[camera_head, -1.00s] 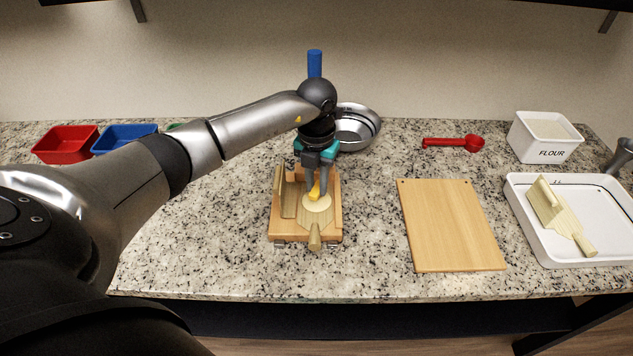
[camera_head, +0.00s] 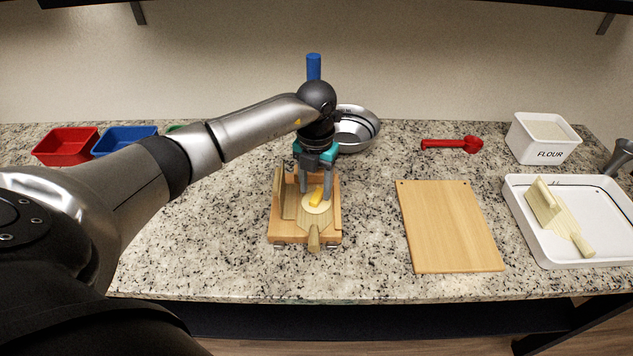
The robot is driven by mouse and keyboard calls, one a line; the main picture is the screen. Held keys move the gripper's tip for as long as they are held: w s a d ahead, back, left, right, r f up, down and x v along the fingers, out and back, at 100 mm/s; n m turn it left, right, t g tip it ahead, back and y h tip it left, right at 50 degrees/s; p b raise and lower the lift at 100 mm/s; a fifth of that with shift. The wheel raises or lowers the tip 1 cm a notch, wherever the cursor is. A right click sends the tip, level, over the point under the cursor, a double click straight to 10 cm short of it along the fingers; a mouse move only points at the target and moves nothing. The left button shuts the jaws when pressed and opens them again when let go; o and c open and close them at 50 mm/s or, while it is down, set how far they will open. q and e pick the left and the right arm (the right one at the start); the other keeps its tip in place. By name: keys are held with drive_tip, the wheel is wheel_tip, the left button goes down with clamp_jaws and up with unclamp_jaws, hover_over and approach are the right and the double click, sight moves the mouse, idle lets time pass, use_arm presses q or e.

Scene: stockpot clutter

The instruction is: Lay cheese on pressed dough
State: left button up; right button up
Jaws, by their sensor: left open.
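The yellow cheese piece (camera_head: 316,197) lies on the flat round dough (camera_head: 317,207), which sits on a wooden press (camera_head: 291,229) with a handle pointing toward the front. My left gripper (camera_head: 315,188) is open, with its fingertips just above and around the back of the cheese. Whether the fingers touch the cheese I cannot tell. My right gripper is not in view.
A metal bowl (camera_head: 357,131) stands behind the press. A bare cutting board (camera_head: 450,228) and a white tray (camera_head: 535,257) with a wooden tool (camera_head: 556,214) are to the right. Red (camera_head: 66,147) and blue (camera_head: 124,138) bins, a red scoop (camera_head: 452,144) and a flour box (camera_head: 541,143) stand farther back.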

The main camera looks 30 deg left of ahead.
sight(316, 196)
use_arm(q)
wheel_tip(316, 196, up, 12)
drive_tip(key=shift+w+r, duration=0.2)
